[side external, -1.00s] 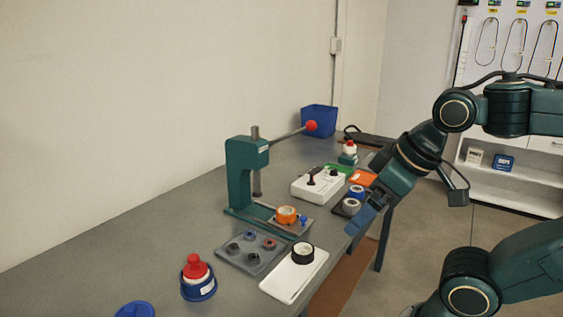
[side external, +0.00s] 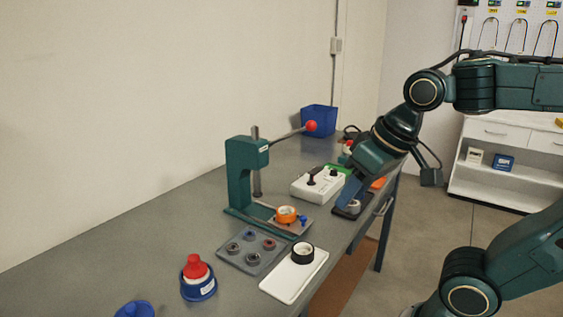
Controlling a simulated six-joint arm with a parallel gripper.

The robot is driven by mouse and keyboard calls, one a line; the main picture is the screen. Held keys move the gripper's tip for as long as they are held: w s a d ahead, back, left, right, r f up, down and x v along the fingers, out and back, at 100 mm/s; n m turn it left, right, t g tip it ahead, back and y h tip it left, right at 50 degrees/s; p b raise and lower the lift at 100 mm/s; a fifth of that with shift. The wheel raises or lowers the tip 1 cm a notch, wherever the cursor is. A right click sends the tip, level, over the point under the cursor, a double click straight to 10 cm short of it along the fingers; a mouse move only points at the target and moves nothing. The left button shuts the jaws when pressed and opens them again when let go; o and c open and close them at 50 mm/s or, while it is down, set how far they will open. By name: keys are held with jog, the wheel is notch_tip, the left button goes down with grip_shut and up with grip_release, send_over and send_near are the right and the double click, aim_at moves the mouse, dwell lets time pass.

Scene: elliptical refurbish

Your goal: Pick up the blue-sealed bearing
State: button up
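A grey tray (side external: 229,259) on the bench holds several small ring-shaped bearings, one with a reddish face (side external: 269,244). Whether the fingers are open or shut cannot be seen.
A green arbor press (side external: 241,175) with an orange ring (side external: 286,214) at its base stands behind the tray. A white plate (side external: 287,281) with a black ring (side external: 302,253) lies in front. A white control box (side external: 316,185) is beside my gripper. A red-capped bottle (side external: 197,277) stands front left.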

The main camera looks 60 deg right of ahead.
jog(key=w+d+r+m+g, duration=0.1)
jog(key=w+r+m, duration=0.1)
jog(key=w+m, duration=0.5)
jog(key=m+g, duration=0.4)
jog(key=m, duration=0.7)
send_over(250, 233)
notch_tip(250, 233, down, 12)
jog(key=f, duration=0.1)
jog(key=shift+w+a+f, duration=0.1)
jog(key=shift+a+f, duration=0.05)
jog(key=shift+f, duration=3.9)
jog(key=shift+f, duration=2.55)
jog(key=c, duration=0.6)
